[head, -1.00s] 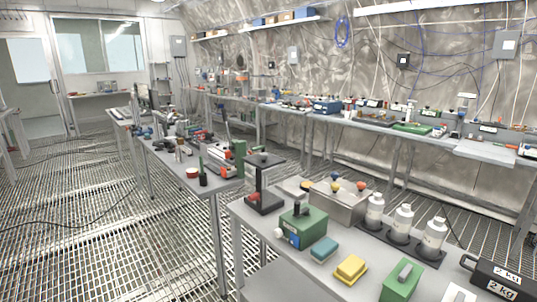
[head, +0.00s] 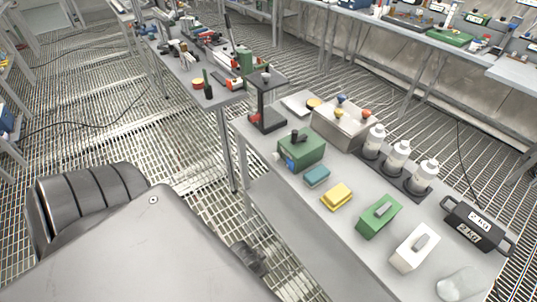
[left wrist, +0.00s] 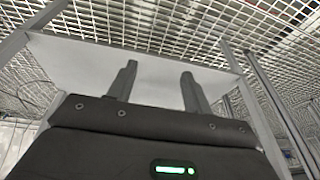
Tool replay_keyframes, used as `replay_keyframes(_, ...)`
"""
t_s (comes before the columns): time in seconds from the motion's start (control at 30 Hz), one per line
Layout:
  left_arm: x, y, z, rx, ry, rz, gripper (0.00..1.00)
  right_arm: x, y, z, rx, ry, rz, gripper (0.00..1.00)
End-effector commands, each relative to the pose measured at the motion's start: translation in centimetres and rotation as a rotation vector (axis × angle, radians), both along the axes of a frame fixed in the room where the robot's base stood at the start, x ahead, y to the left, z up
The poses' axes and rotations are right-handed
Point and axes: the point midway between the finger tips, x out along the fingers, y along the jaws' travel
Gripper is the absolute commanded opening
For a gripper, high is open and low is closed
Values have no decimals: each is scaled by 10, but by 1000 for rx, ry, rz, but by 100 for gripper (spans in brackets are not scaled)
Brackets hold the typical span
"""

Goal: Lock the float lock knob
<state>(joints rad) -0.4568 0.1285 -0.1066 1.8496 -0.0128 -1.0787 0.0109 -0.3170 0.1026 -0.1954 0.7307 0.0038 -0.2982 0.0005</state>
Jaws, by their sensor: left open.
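I cannot tell for certain which part is the float lock knob. A green box (head: 301,147) with a black knob (head: 298,136) on top and a blue part on its side stands on the near bench. Behind it, a grey metal box (head: 338,128) carries blue, yellow and orange round knobs. In the left wrist view my left gripper (left wrist: 160,72) is open with nothing between its two fingers, facing a pale flat panel. It is not touching any bench object that I can see. My right gripper is not in view.
The near bench (head: 330,230) also holds a black stand (head: 267,105), a teal block (head: 317,176), a yellow block (head: 337,196), a green block (head: 379,216), a white block (head: 414,246), white bottles (head: 397,158) and a black weight (head: 477,225). Grating floor lies left of it.

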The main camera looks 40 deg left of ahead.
Motion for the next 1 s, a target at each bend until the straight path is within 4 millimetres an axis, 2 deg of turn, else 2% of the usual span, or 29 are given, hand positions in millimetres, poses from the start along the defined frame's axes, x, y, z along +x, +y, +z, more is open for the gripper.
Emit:
replay_keyframes(0.03,19,7,56,3,-54,15,50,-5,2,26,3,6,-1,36)
replay_keyframes(0.13,64,32,135,21,-192,56,50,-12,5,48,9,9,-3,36)
replay_keyframes(0.2,103,59,184,41,-322,96,50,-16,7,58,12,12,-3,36)
replay_keyframes(0.27,138,87,221,59,-449,133,50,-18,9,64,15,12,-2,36)
replay_keyframes(0.3,161,107,245,69,-537,160,50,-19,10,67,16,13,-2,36)
replay_keyframes(0.4,213,162,301,83,-763,227,50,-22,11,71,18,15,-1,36)
replay_keyframes(0.5,250,213,353,81,-978,290,50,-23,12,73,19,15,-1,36)
replay_keyframes(0.6,268,251,391,70,-1141,337,50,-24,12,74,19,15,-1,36)
replay_keyframes(0.7,275,272,413,59,-1237,363,50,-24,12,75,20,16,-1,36)
replay_keyframes(0.8,277,280,421,53,-1275,372,50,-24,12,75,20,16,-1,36)
replay_keyframes(1.0,281,284,423,54,-1281,373,50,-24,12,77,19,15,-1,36)
